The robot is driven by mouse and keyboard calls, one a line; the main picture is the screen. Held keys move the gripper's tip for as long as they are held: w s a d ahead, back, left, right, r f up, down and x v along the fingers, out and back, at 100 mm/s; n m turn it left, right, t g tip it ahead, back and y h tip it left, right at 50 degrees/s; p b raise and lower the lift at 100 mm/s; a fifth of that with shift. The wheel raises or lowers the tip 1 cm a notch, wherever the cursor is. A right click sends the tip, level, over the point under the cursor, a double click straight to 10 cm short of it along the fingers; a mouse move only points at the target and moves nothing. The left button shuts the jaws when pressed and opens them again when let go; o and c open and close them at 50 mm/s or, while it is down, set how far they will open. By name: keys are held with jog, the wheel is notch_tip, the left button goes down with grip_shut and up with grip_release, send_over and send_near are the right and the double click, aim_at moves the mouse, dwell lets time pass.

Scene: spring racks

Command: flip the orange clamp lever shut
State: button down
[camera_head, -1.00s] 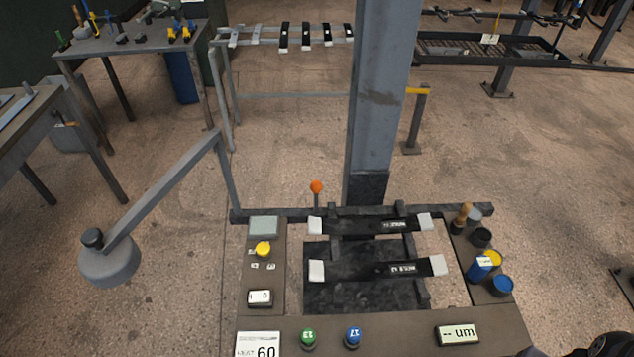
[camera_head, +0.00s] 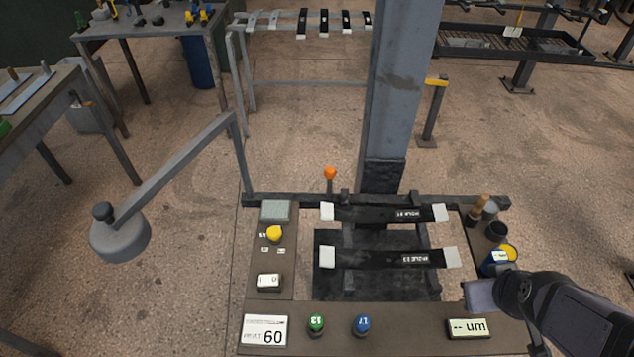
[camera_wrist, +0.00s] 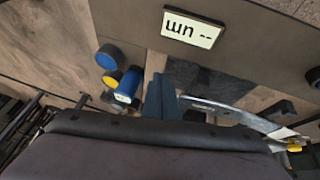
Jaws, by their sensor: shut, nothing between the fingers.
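The orange clamp lever (camera_head: 330,173) has an orange knob on a short dark stem. It stands upright at the back rail of the fixture in the head view. My gripper (camera_head: 470,296) is at the right front of the bench, beside the "um" display, well to the right and front of the lever. In the wrist view its narrow fingers (camera_wrist: 161,98) are together and empty. The lever does not show in the wrist view. Two dark leaf springs with pale ends, the rear one (camera_head: 375,214) and the front one (camera_head: 372,257), lie across the fixture.
A yellow button (camera_head: 274,233) sits on the left panel. A green knob (camera_head: 316,323), a blue knob (camera_head: 362,324) and the display (camera_head: 468,327) line the front. Several pots (camera_head: 497,231) stand at the right. A grey column (camera_head: 398,110) rises behind the rail. A lamp-like arm (camera_head: 180,165) extends at left.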

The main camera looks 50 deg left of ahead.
jog(key=a+n+y, duration=0.1)
jog(key=a, duration=0.3)
jog(key=a+n+t+y+b, duration=0.1)
jog(key=a+n, duration=0.1)
jog(key=a, duration=0.3)
jog(key=w+a+n+y, duration=0.1)
jog(key=a, duration=0.3)
jog(key=shift+a+r+n+t+b, duration=0.25)
jog(key=shift+r+n+t+b, duration=0.05)
jog(key=shift+r+t+b, duration=0.1)
jog(key=s+a+r+n+t+y+b, duration=0.1)
jog(key=s+a+n+t+y+b, duration=0.15)
jog(key=a, duration=0.85)
jog(key=n+t+y+b, duration=0.1)
jog(key=n+y, duration=0.1)
jog(key=n, duration=0.2)
send_near(330, 183)
jog(key=s+a+r+n+t+y+b, duration=0.1)
jog(key=s+a+r+n+t+b, duration=0.1)
jog(key=s, duration=0.6)
jog(key=shift+a+n+t+y, duration=0.2)
jog(key=shift+n+t+y, duration=0.15)
jog(key=shift+n, duration=0.2)
jog(key=w+a+f+p, duration=0.1)
jog(key=w+a, duration=0.3)
jog(key=w, duration=0.6)
jog(key=shift+w+a+p, duration=0.25)
jog(key=shift+w+p, duration=0.05)
jog(key=shift+p, duration=0.6)
